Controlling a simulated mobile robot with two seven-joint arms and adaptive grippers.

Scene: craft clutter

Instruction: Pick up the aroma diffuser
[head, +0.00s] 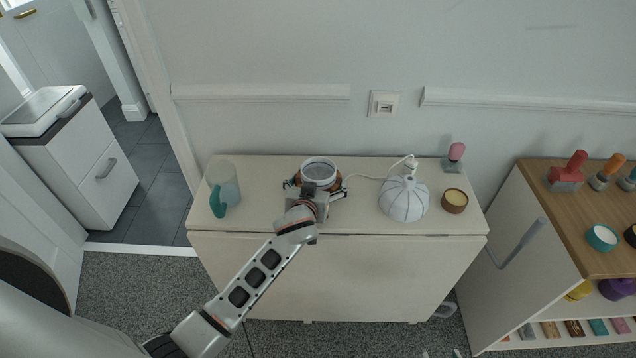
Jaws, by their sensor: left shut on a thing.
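The aroma diffuser (319,170) appears to be the round thing with a white rim, a grey top and a brown-orange lower body, near the middle of the cream cabinet top. My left gripper (317,186) reaches it from the front, with its fingers on either side, shut on it. The gripper hides part of its front and base, so I cannot tell whether it is lifted. Two small grey tips at the bottom edge look like my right gripper (441,354), set apart and empty; the rest is out of view.
A white cord (368,178) runs between diffuser and vessel. A wooden-topped unit (567,225) stands right.

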